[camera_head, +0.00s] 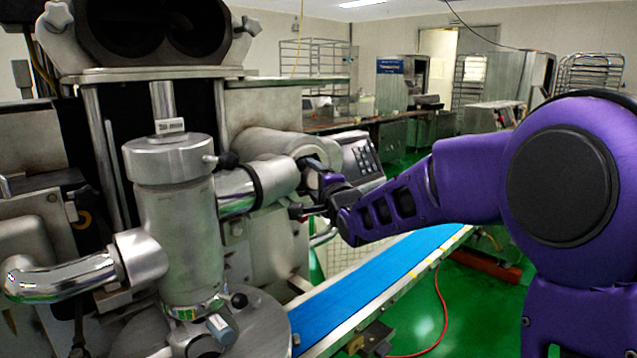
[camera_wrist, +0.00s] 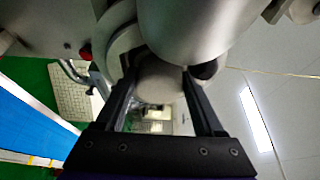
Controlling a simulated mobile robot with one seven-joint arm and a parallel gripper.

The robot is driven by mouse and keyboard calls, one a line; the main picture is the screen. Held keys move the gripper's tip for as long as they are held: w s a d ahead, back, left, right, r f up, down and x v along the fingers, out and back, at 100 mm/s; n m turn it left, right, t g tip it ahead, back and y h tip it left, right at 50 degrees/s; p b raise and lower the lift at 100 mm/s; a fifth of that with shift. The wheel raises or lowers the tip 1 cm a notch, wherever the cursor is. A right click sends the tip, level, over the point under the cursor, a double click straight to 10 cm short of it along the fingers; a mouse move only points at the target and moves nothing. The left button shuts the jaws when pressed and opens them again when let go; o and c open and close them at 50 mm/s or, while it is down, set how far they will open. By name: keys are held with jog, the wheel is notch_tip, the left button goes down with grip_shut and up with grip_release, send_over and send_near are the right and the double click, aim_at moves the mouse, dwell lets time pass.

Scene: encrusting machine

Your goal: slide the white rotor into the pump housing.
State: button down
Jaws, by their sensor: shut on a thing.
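My gripper (camera_head: 318,180) reaches in from the right at the metal machine. In the wrist view its two dark fingers (camera_wrist: 165,85) are shut on a pale, rounded piece, which looks like the white rotor (camera_wrist: 160,84). Only part of the rotor shows; in the head view I cannot make it out behind the gripper. The pump housing appears to be the round metal body (camera_head: 262,142) just left of the gripper. A large metal cylinder (camera_wrist: 195,32) and a ring fill the top of the wrist view, close beyond the rotor. How far the rotor sits inside is hidden.
A vertical steel cylinder (camera_head: 175,225) with side pipes stands left of the gripper. A keypad panel (camera_head: 362,157) is close behind it. A blue conveyor belt (camera_head: 365,285) runs below. A red hose (camera_head: 443,310) lies on the green floor, which is otherwise mostly open at right.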

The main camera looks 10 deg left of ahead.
jog(key=shift+w+a+r, duration=0.1)
jog(key=shift+a, duration=0.05)
grip_release()
dwell(0.7)
jog(key=v, duration=0.7)
jog(key=shift+s, duration=0.25)
dwell(0.5)
dwell(0.4)
